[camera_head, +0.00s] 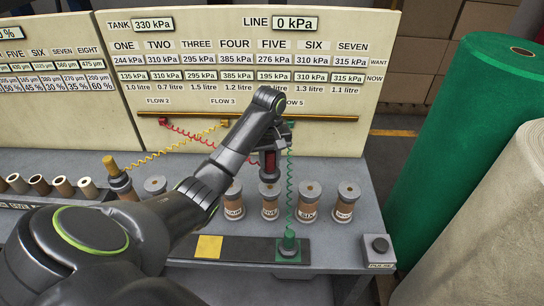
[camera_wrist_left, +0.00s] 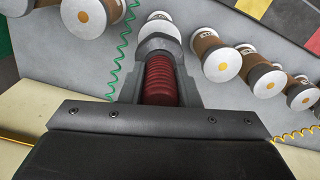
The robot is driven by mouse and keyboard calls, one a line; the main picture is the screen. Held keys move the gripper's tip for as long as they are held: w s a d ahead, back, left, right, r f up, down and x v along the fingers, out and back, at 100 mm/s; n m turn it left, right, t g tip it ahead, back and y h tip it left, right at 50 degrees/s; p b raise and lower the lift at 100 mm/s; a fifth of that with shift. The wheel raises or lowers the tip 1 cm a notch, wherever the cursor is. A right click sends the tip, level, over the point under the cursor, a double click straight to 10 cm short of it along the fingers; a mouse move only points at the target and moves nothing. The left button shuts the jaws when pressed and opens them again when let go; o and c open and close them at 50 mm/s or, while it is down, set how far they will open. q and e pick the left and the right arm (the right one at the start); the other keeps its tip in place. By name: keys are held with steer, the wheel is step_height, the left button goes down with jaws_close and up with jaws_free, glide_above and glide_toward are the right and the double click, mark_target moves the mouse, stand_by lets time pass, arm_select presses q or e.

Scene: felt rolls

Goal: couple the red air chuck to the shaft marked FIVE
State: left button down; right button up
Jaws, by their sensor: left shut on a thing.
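The red air chuck (camera_head: 270,162) is upright between the fingers of my left gripper (camera_head: 270,150), which is shut on it. My right gripper is not in view.
A yellow chuck (camera_head: 120,180) sits on a shaft at left. A green chuck (camera_head: 288,245) stands on the dark strip in front, its coiled hose (camera_head: 290,180) running up beside FIVE. Shafts FOUR (camera_head: 233,205) and SIX (camera_head: 308,205) flank it. The line gauge (camera_head: 295,23) reads 0 kPa.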

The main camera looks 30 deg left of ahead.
mark_target(270, 171)
arm_select(q)
steer(key=shift+s+r, duration=0.1)
steer(key=shift+w+f, duration=0.2)
steer(key=shift+f, duration=1.85)
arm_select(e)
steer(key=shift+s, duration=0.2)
arm_select(q)
steer(key=shift+f, duration=0.5)
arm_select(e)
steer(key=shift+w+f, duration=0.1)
